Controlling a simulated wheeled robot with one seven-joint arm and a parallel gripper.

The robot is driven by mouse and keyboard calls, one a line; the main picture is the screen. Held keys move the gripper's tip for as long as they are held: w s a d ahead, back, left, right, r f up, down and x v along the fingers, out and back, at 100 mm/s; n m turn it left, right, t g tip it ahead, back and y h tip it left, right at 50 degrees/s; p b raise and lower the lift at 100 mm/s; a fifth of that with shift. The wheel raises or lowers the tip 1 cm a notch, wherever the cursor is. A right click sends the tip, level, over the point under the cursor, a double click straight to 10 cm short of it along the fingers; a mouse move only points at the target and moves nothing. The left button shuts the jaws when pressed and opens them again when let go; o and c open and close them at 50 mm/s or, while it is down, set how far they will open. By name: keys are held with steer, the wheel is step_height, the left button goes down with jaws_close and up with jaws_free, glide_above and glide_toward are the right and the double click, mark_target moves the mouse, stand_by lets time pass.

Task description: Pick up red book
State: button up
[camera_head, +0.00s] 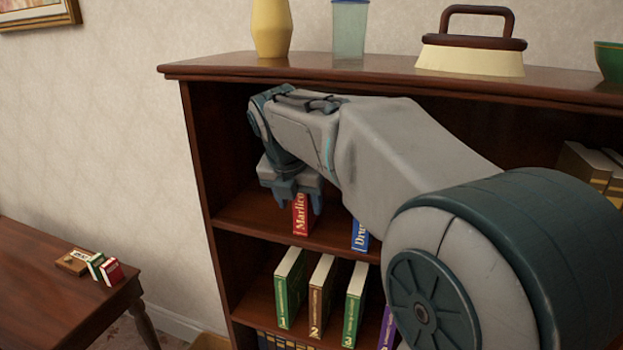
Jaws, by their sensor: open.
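A red book (300,218) with pale lettering on its spine stands upright on the upper shelf of the wooden bookcase. My gripper (297,204) reaches into this shelf from above, fingers pointing down. Its fingers are open, one on each side of the top of the red book as seen here. Whether they touch the book cannot be told. A smaller red book or box (112,271) lies on the side table at the left.
A blue book (360,236) stands right of the red one, partly behind my arm. Green and brown books (322,294) stand on the shelf below. The bookcase top (350,72) is close above my arm and carries a yellow vase (271,28). A wooden table (60,300) stands left.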

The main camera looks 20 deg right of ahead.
steer(key=shift+f, duration=0.25)
stand_by(0.3)
jaws_close()
